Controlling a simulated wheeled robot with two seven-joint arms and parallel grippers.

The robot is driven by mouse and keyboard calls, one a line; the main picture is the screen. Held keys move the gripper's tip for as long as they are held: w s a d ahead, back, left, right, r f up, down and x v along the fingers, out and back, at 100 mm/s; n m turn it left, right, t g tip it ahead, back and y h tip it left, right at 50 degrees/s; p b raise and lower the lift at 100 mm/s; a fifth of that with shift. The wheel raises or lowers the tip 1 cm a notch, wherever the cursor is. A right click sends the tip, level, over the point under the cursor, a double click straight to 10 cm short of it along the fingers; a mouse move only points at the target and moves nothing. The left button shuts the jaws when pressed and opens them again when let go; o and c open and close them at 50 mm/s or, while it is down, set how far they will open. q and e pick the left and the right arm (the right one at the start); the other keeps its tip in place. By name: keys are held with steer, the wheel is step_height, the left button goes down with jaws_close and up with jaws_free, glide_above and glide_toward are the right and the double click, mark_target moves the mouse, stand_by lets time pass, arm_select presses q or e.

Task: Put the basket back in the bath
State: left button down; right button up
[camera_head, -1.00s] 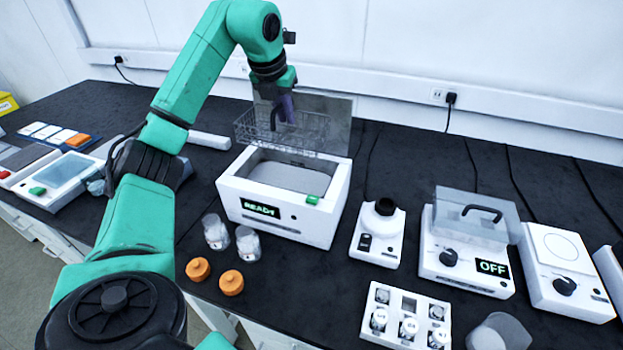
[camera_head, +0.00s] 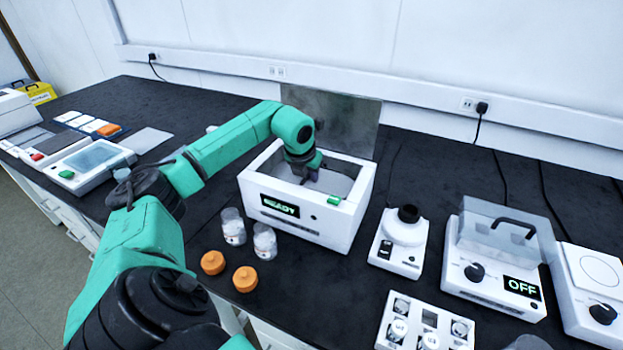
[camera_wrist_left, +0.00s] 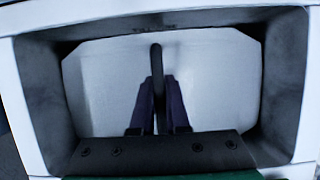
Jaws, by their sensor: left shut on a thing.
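The bath (camera_head: 300,222) is a white box with a READY display and a green button; its metal lid (camera_head: 345,115) stands open behind it. My left gripper (camera_head: 307,182) reaches down into the bath's opening. In the left wrist view, its purple fingers (camera_wrist_left: 158,105) are shut on the basket's dark handle (camera_wrist_left: 156,62), above the pale surface inside the bath (camera_wrist_left: 215,75). The basket's wire mesh is not visible in either current view, so how deep it sits cannot be told. My right gripper is not in view.
Two clear jars (camera_head: 265,242) and two orange caps (camera_head: 245,279) stand in front of the bath. A small white device (camera_head: 400,242) and a lidded unit reading OFF (camera_head: 495,260) are to the right. A vial rack (camera_head: 425,325) is at the front.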

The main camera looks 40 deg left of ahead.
arm_select(q)
steer(key=c, duration=1.1)
jaws_free()
steer(key=shift+o, duration=0.9)
steer(key=shift+r, duration=0.1)
steer(key=v, duration=1.2)
steer(key=shift+b, duration=0.4)
